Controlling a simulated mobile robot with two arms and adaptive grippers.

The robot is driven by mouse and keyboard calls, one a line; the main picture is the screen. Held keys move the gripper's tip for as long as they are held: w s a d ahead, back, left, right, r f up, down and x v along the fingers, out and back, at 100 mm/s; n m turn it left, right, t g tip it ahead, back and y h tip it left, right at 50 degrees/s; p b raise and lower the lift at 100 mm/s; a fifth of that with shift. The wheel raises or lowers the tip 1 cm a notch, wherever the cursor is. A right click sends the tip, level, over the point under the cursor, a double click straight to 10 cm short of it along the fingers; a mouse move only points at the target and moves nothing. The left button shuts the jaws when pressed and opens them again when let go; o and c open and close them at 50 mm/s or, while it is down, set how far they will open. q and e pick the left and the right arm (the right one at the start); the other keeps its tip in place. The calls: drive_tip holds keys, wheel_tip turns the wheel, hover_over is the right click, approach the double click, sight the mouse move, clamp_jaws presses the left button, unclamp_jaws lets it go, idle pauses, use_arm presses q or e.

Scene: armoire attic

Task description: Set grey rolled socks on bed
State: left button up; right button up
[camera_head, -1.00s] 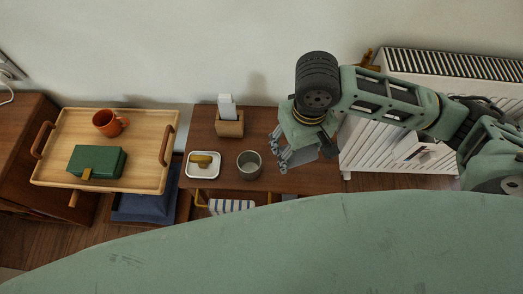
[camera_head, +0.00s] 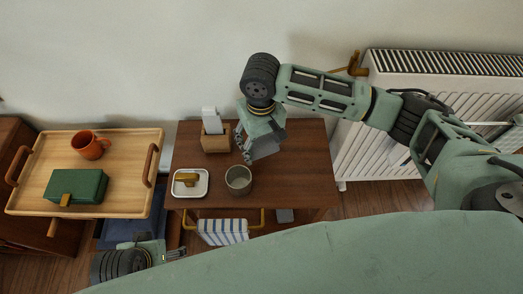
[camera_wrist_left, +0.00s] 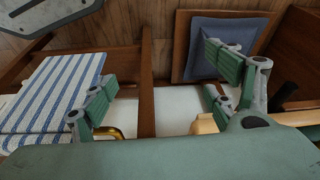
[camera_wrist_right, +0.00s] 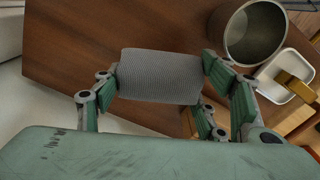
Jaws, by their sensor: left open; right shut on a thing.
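The grey rolled socks (camera_wrist_right: 160,76), a ribbed grey roll, are held between the fingers of my right gripper (camera_wrist_right: 162,90) in the right wrist view. In the head view my right gripper (camera_head: 252,148) hangs above the wooden side table, just right of the card holder and behind the metal cup; the arm and fingers largely hide the socks there. My left gripper (camera_head: 172,252) is low at the bottom left, in front of the side table. In the left wrist view it is open and empty (camera_wrist_left: 160,88). I see no bed in these frames.
The side table (camera_head: 300,165) bears a metal cup (camera_head: 238,180), a white dish (camera_head: 201,190) and a card holder (camera_head: 215,143). A tray (camera_head: 130,150) with an orange mug and green box stands left. A striped cloth (camera_wrist_left: 55,95) and blue cushion (camera_wrist_left: 215,40) lie lower. A radiator (camera_head: 440,65) stands right.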

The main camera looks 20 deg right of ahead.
sight(262, 151)
wheel_tip(262, 151, down, 3)
drive_tip(key=shift+f+b, duration=0.1)
drive_tip(key=shift+b, duration=0.45)
drive_tip(key=shift+f, duration=0.25)
use_arm(q)
drive_tip(key=v, duration=0.5)
drive_tip(key=shift+w+r, duration=0.1)
use_arm(e)
drive_tip(key=shift+s+f, duration=0.1)
use_arm(q)
drive_tip(key=shift+w+f, duration=0.1)
drive_tip(key=shift+f, duration=0.25)
use_arm(e)
drive_tip(key=o, duration=0.8)
